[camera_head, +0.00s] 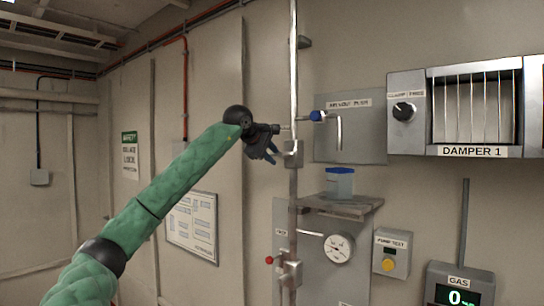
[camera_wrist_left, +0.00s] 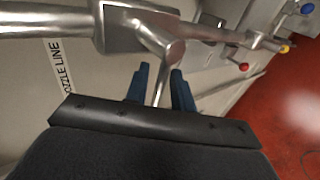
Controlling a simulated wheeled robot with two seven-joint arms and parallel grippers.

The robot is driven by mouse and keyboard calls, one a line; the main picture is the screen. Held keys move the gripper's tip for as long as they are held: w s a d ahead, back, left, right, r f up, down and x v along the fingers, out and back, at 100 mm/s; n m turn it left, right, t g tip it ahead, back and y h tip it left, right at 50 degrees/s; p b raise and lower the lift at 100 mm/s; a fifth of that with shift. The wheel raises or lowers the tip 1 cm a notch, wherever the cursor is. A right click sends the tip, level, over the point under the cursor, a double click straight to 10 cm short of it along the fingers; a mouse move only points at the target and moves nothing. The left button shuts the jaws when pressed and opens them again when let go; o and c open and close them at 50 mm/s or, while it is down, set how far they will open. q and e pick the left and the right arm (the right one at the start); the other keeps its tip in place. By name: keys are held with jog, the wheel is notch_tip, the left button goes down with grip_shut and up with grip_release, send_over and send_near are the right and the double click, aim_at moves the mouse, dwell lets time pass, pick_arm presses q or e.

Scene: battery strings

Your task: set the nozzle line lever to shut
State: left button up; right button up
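The nozzle line valve (camera_head: 293,154) sits on the vertical pipe in the head view. My left gripper (camera_head: 268,157) is just left of it and hides its lever there. In the left wrist view the valve body (camera_wrist_left: 138,28) is close, with a slim metal lever (camera_wrist_left: 161,88) running from its round hub down between the blue fingers of my left gripper (camera_wrist_left: 161,72). The fingers stand apart on either side of the lever, with what looks like a small gap. A partly hidden label reading "OZZLE LINE" (camera_wrist_left: 60,65) is at the left. My right gripper is not in view.
A blue-tipped handle (camera_head: 318,116) juts out right of the pipe. Below are a shelf (camera_head: 343,204) with a blue-topped container (camera_head: 340,182), a gauge (camera_head: 338,247) and a red-knobbed valve (camera_head: 270,260). The DAMPER 1 box (camera_head: 407,143) is at the right.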

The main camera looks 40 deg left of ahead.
aim_at(271, 154)
pick_arm(q)
jog(key=shift+s, duration=0.1)
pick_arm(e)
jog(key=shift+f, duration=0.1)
